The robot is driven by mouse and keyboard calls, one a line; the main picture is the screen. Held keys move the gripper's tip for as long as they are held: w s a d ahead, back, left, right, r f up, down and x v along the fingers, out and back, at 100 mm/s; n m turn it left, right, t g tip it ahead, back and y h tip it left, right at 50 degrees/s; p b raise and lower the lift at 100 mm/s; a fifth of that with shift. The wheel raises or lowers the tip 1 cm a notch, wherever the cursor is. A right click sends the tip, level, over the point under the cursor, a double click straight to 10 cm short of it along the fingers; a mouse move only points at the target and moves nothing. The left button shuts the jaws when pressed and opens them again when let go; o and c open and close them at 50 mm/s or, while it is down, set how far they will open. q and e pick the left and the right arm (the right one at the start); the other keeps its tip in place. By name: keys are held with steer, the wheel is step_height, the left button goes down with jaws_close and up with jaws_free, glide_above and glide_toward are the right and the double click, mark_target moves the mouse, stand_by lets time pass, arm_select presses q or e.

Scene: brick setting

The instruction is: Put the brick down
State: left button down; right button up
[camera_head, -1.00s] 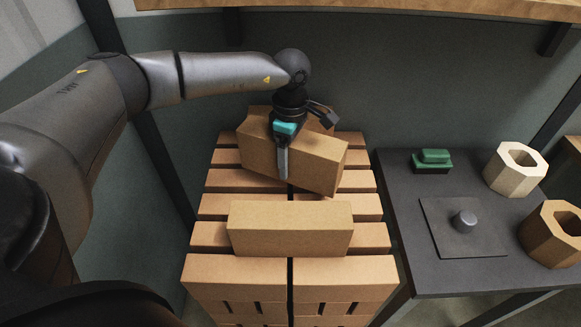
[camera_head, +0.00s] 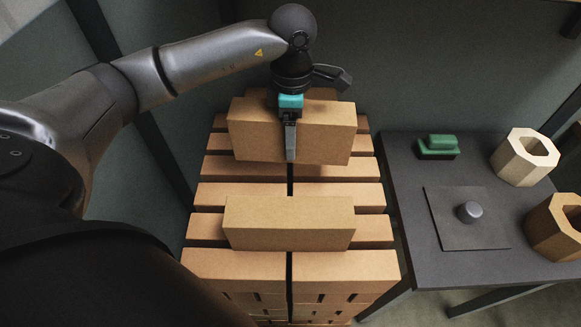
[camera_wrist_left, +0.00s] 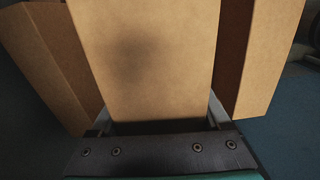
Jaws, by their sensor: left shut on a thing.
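A tan brick (camera_head: 255,135) is held by my left gripper (camera_head: 291,140) over the rear of the slatted stack. The gripper comes down from above and is shut on this brick, one finger showing on its near face. The brick looks about level and square to the slats; I cannot tell whether it touches them. In the left wrist view the brick (camera_wrist_left: 145,60) fills the middle between the fingers. A second tan brick (camera_head: 288,224) lies across the stack nearer to me. My right gripper is not in view.
The stack of tan bricks (camera_head: 235,265) has gaps between its rows. A dark table (camera_head: 400,180) stands to the right, bearing a green block (camera_head: 437,148), a plate with a knob (camera_head: 468,212) and two hollow hexagonal blocks (camera_head: 525,158) (camera_head: 556,228). A dark wall is behind.

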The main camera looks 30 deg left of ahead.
arm_select(q)
steer(key=shift+a+r+n, duration=0.15)
steer(key=shift+n, duration=0.15)
steer(key=shift+f, duration=0.25)
steer(key=shift+f+b, duration=0.75)
steer(key=shift+f, duration=3.95)
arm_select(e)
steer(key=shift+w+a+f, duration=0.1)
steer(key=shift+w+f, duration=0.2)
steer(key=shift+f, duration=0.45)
arm_select(q)
steer(key=shift+f, duration=0.2)
jaws_free()
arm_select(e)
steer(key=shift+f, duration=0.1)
arm_select(q)
steer(key=shift+r, duration=0.1)
step_height(320, 180, up, 12)
steer(key=shift+r+p, duration=0.1)
steer(key=shift+p, duration=0.75)
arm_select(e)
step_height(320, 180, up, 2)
